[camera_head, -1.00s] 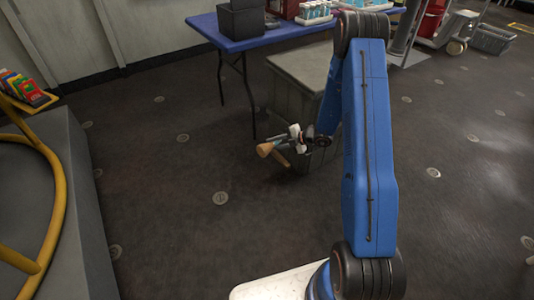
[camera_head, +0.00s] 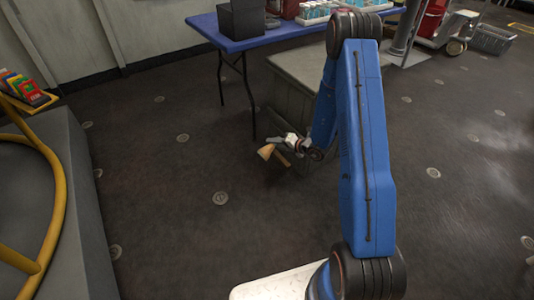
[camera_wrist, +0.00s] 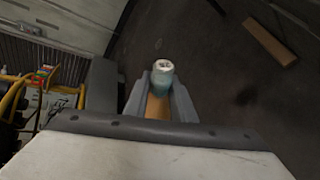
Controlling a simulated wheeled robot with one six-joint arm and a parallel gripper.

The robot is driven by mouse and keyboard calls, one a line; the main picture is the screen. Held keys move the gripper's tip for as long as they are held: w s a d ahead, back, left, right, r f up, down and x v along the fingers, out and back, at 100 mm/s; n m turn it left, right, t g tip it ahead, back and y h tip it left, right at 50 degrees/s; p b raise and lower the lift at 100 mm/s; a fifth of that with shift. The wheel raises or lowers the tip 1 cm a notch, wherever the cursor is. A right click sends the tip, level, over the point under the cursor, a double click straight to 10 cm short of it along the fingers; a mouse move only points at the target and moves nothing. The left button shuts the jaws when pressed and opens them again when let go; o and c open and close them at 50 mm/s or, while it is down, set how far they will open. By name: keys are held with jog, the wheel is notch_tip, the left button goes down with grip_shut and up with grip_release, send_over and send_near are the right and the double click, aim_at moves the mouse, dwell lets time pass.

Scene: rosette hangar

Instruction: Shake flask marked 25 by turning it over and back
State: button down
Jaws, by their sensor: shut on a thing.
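My gripper (camera_wrist: 160,102) is shut on a small flask (camera_wrist: 163,76) with a whitish cap and a pale blue-green upper part. In the wrist view the flask sits between the two grey fingers, and a tan-orange patch shows below it between them. In the head view my gripper (camera_head: 282,144) is out over the floor in front of the blue table, and a tan flared shape shows at its tip. The flask is small there, and its tilt is hard to tell. No number on it can be read.
A blue table (camera_head: 262,43) with a dark box (camera_head: 240,20) and a rack of bottles (camera_head: 318,10) stands behind. A grey cabinet (camera_head: 300,68) is close behind my gripper. A yellow rail (camera_head: 62,190) runs along the left. The floor at centre left is clear.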

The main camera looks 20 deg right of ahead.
jog(key=shift+n+t, duration=0.4)
jog(key=shift+n+t, duration=0.5)
jog(key=shift+n, duration=0.1)
jog(key=shift+n+t+h, duration=0.3)
jog(key=shift+n+t, duration=0.1)
jog(key=shift+n, duration=0.1)
jog(key=m+g, duration=0.2)
jog(key=shift+m, duration=0.4)
jog(key=shift+m+g+y, duration=0.6)
jog(key=shift+m+g, duration=0.3)
jog(key=shift+g, duration=0.1)
